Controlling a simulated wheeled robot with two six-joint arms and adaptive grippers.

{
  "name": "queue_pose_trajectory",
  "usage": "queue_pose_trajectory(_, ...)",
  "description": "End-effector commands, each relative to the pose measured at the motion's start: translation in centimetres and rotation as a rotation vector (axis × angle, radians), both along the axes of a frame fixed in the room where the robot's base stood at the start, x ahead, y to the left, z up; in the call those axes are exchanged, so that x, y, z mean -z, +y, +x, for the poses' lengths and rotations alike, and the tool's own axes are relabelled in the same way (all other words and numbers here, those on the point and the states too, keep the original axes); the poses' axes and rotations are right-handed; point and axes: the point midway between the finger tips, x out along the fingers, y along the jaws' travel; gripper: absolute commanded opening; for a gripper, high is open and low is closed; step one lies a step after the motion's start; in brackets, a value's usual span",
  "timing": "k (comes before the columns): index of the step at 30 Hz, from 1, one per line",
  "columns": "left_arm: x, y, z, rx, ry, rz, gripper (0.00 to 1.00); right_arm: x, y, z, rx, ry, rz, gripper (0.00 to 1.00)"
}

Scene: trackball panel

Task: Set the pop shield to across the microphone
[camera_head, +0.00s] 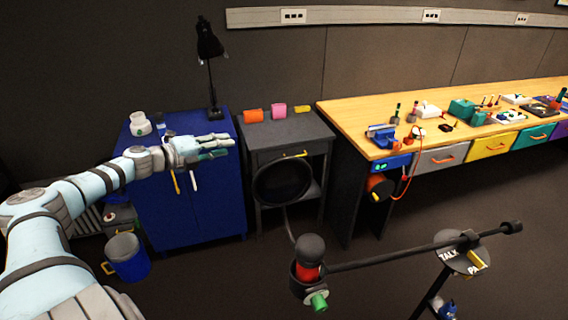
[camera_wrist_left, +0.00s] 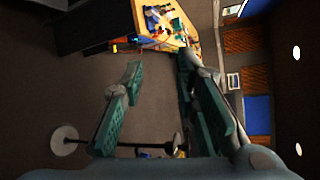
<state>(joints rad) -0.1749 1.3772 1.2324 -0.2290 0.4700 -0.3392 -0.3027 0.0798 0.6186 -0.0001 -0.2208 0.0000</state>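The pop shield (camera_head: 283,180) is a black round disc in a ring at the middle of the head view. A thin bent neck runs from it down to the microphone (camera_head: 310,248), which has a dark rounded head and a red band. In this view the disc stands above the microphone and apart from its head. A green knob (camera_head: 319,300) sits below the microphone. My left gripper (camera_head: 231,147) is to the left of the pop shield, touching nothing I can see. The left wrist view shows its teal fingers (camera_wrist_left: 158,65) spread with nothing between them. My right gripper is out of view.
A dark boom (camera_head: 400,257) runs right from the microphone to a stand with a labelled round plate (camera_head: 462,262). A blue cabinet (camera_head: 190,205) and grey side table (camera_head: 285,130) stand behind. The wooden workbench (camera_head: 345,110) is at the right. A blue bucket (camera_head: 127,260) stands lower left.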

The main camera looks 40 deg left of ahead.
Motion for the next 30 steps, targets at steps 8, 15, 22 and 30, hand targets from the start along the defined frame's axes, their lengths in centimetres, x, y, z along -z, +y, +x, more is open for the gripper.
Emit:
queue_pose_trajectory(8,-20.0,-21.0,-5.5,1.048,0.241,1.064,0.28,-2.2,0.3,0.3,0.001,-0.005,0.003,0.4)
queue_pose_trajectory(15,-19.4,-23.2,-8.9,1.255,0.403,1.249,0.28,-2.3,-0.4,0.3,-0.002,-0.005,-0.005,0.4)
queue_pose_trajectory(22,-14.3,-24.4,-7.3,1.253,0.403,1.243,0.28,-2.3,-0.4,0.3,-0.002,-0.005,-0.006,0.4)
queue_pose_trajectory(30,-8.7,-25.8,-5.2,1.249,0.401,1.245,0.28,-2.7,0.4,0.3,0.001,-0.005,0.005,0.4)
